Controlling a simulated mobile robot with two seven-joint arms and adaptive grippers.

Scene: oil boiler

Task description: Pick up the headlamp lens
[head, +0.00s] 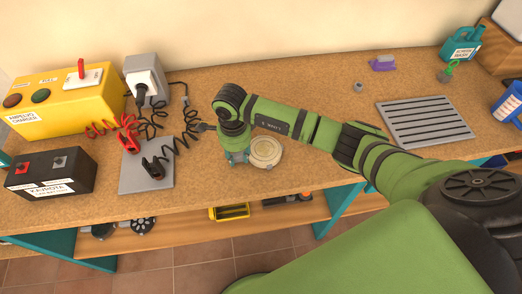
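A round, cream-coloured disc with a raised rim, which looks like the headlamp lens (267,152), lies on the wooden workbench (320,90) near its front edge. My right arm reaches in from the right, and its gripper (237,160) points down just left of the lens, at or very near its left rim. The wrist above hides most of the fingers, so I cannot tell whether they are open or touch the lens. My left gripper is not in view.
Left are a yellow charger (65,105), a grey socket box (147,75), a black battery (50,172) and red and black clamps on a grey plate (133,178). Right are a slatted grey tray (428,120), a purple item (382,63) and a teal can (462,48).

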